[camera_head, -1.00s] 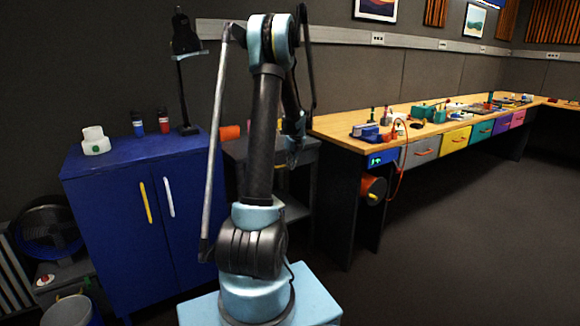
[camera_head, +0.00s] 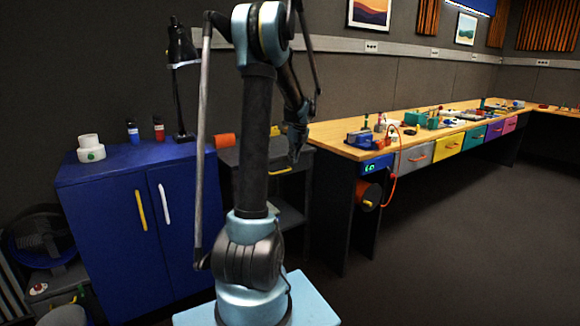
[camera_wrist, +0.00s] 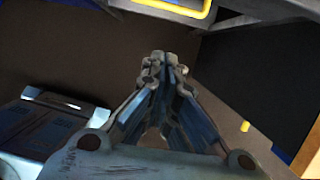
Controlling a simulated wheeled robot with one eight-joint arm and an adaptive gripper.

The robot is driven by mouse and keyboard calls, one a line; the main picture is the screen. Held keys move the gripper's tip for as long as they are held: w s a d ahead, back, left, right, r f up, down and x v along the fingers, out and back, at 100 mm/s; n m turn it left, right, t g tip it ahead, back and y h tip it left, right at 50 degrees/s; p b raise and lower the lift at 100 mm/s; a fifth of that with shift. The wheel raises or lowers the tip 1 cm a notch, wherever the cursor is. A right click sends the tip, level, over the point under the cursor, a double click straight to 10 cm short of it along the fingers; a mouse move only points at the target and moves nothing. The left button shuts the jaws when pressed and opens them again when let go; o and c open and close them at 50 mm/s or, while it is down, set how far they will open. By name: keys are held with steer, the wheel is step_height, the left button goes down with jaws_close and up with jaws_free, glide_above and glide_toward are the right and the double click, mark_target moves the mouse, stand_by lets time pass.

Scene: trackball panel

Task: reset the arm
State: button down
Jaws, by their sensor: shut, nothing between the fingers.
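My arm rises in the middle of the head view, its forearm folded down on the far side of the upright link. My gripper (camera_head: 296,148) hangs at the forearm's end, small and dark, in front of the dark side table and left of the workbench. In the wrist view my gripper (camera_wrist: 160,65) has its fingertips together with nothing between them, and dark floor shows behind. A yellow handle (camera_wrist: 175,8) crosses the top of that view, apart from the fingers.
A blue cabinet (camera_head: 105,215) with a white container (camera_head: 90,148), two small bottles and a black lamp (camera_head: 180,70) stands left. A long wooden workbench (camera_head: 345,150) with coloured drawers and several tools runs along the right. An orange reel (camera_head: 368,196) hangs below its end. Floor at right is clear.

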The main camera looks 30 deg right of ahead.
steer(key=s+a+r+n, duration=0.2)
steer(key=s+a+n, duration=0.25)
steer(key=a, duration=0.45)
steer(key=s+a+r+n, duration=0.2)
steer(key=s+a+n, duration=0.2)
steer(key=a+n, duration=0.3)
steer(key=s+a+r+n, duration=0.2)
steer(key=s+a+n, duration=0.2)
steer(key=a, duration=0.6)
steer(key=s+a+f+n, duration=0.4)
steer(key=s+n, duration=0.2)
steer(key=s, duration=0.1)
steer(key=s+a+f+n, duration=0.4)
steer(key=s+a+n, duration=0.1)
steer(key=s+n, duration=0.2)
steer(key=s+a+f+n+g, duration=0.1)
steer(key=s+a+f+n, duration=0.3)
steer(key=s, duration=0.4)
steer(key=shift+s+a+n, duration=0.35)
steer(key=shift+a+n, duration=0.25)
steer(key=shift+n, duration=0.65)
